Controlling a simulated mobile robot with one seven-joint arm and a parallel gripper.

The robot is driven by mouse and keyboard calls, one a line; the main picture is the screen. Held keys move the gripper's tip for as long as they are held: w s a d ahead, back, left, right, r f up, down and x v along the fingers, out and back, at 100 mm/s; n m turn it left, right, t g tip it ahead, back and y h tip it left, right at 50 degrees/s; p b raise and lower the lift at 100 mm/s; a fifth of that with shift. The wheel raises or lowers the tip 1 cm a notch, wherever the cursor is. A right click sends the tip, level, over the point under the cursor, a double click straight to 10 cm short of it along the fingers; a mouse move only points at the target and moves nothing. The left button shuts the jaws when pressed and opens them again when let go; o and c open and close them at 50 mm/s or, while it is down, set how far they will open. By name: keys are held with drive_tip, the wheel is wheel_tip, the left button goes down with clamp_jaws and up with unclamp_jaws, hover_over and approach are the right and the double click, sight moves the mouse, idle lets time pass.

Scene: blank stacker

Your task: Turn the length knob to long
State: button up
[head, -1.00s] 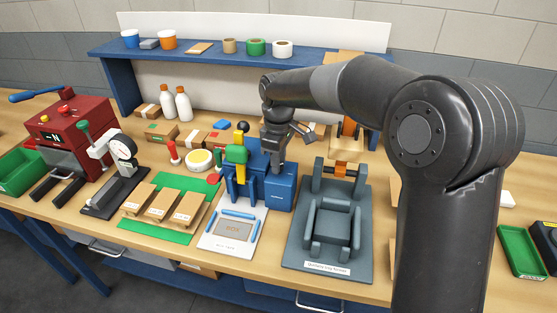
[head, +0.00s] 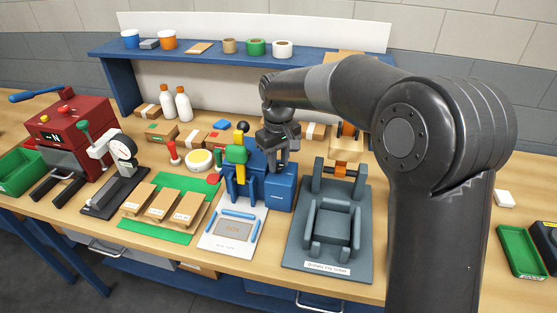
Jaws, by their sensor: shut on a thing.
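A blue machine (head: 280,194) stands at the middle of the bench, with a green and yellow press part (head: 238,161) and a black ball (head: 242,127) on its left side. My gripper (head: 279,166) points down onto the top of this machine, right of the green and yellow part. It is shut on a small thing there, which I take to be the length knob. The knob itself is hidden by the fingers, so its setting cannot be read.
A grey fixture (head: 328,228) stands close on the right, with an orange part (head: 341,170) behind it. Cardboard pieces (head: 162,202) lie on a green mat at left. A dial gauge stand (head: 121,149) and a red machine (head: 66,133) are farther left.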

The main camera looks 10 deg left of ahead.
sight(279, 165)
idle(0.3)
drive_tip(key=o, duration=0.7)
wheel_tip(279, 165, up, 11)
drive_tip(key=shift+f, duration=0.1)
